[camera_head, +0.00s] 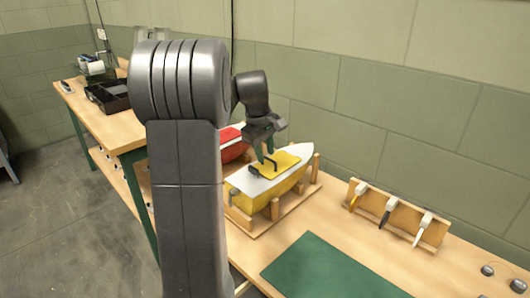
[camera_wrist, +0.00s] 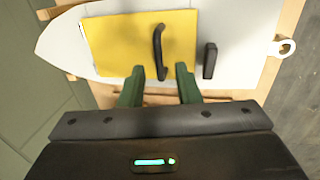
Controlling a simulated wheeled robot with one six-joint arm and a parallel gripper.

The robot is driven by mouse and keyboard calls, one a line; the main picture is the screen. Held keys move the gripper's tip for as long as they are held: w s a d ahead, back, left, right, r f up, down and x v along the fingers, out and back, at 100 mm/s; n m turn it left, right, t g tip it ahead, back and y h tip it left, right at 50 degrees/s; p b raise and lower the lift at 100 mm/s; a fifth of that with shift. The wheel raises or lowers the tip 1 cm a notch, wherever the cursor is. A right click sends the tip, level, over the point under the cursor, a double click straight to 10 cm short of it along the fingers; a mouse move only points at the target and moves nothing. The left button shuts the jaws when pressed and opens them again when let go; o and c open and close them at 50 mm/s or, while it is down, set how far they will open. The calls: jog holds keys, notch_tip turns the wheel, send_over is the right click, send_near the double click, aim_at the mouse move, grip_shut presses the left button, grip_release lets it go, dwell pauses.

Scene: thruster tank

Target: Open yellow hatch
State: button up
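The yellow hatch (camera_head: 272,164) lies flat and closed on the white deck of a yellow-hulled boat (camera_head: 283,189), which stands in a wooden cradle. In the wrist view the hatch (camera_wrist: 120,45) is a flat yellow panel with a black curved handle (camera_wrist: 158,45) near its right edge. A small black block (camera_wrist: 209,60) sits on the white deck just right of the hatch. My gripper (camera_wrist: 159,72) is open, its two green fingers apart on either side of the handle's lower end. Whether the fingers touch the handle is unclear. In the head view my gripper (camera_head: 267,157) is just above the hatch.
A red boat (camera_head: 232,143) stands behind, partly hidden by my arm. A green mat (camera_head: 328,270) lies on the workbench in front. A wooden rack (camera_head: 399,214) with several hanging tools stands at right by the wall. A black tray (camera_head: 112,97) is on the far bench.

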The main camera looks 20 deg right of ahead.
grip_shut()
jog(key=shift+r+p, duration=0.1)
jog(key=shift+p, duration=0.2)
